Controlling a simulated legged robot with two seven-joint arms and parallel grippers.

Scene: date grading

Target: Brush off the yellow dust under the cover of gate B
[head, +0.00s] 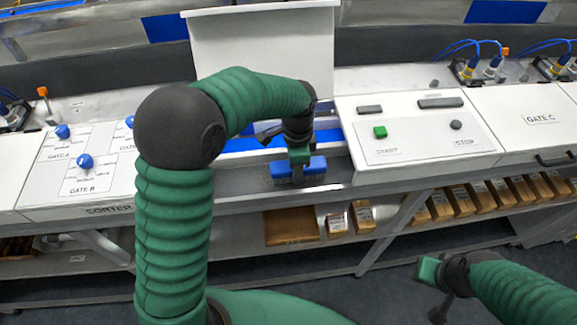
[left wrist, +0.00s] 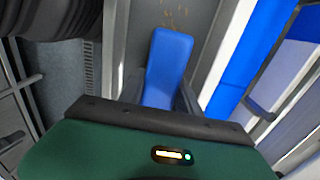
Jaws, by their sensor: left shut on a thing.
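My left gripper (head: 299,160) is shut on a blue brush (head: 284,169), which is held low over the grey metal ledge of an opened bay. In the left wrist view the blue brush (left wrist: 169,65) sticks out ahead between the fingers. Faint yellow-brown dust (left wrist: 172,15) lies on the grey surface just beyond its tip. A white cover (head: 265,50) stands raised behind the bay; I read no gate label on it. My right gripper (head: 434,286) is low at the right, away from the bench; its jaw opening is unclear.
A blue belt (head: 250,144) runs behind the ledge. A panel with a green start button (head: 380,132) is to the right, then the closed gate C cover (head: 535,115). Blue knobs (head: 86,161) are on the left panel. Boxes (head: 440,206) fill the shelf below.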

